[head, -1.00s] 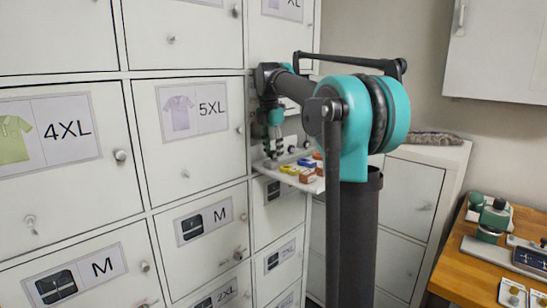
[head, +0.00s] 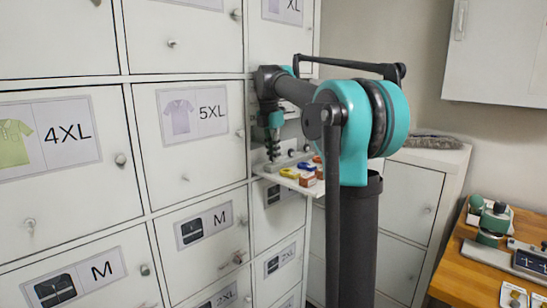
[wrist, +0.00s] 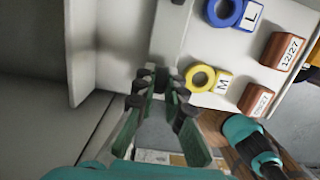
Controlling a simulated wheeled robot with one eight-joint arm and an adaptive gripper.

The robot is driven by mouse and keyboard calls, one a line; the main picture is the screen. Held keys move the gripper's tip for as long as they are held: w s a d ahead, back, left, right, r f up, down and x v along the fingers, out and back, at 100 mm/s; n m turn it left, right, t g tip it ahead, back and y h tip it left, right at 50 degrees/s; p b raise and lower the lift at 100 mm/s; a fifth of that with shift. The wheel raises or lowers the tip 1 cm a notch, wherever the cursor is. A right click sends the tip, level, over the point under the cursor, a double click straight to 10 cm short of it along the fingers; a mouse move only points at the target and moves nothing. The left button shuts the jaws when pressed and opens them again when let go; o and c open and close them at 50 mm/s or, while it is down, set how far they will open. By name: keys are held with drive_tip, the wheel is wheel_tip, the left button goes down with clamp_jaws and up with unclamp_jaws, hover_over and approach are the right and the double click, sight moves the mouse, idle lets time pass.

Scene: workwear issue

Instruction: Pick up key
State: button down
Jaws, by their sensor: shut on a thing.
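My gripper (head: 273,155) points down at the left end of a small white shelf on the locker front. In the wrist view its green fingers (wrist: 161,82) are closed together on a small grey thing (wrist: 160,80), which I take to be the key. Most of it is hidden between the fingers, so its shape is hard to tell. A yellow ring piece marked M (wrist: 201,78) and a blue ring piece marked L (wrist: 224,12) lie on the shelf to the right, apart from the fingers.
The white shelf (wrist: 245,55) also holds brown blocks (wrist: 282,50), one marked 12/27. Locker doors (head: 192,120) with size labels rise to the left. A wooden table (head: 470,262) with tools stands at the right.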

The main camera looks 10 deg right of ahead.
drive_tip(key=shift+r, duration=0.45)
wheel_tip(320, 180, up, 2)
drive_tip(key=shift+r, duration=0.2)
drive_tip(key=s+a, duration=0.1)
drive_tip(key=s, duration=1.7)
drive_tip(key=shift+f, duration=0.15)
drive_tip(key=shift+a, duration=0.1)
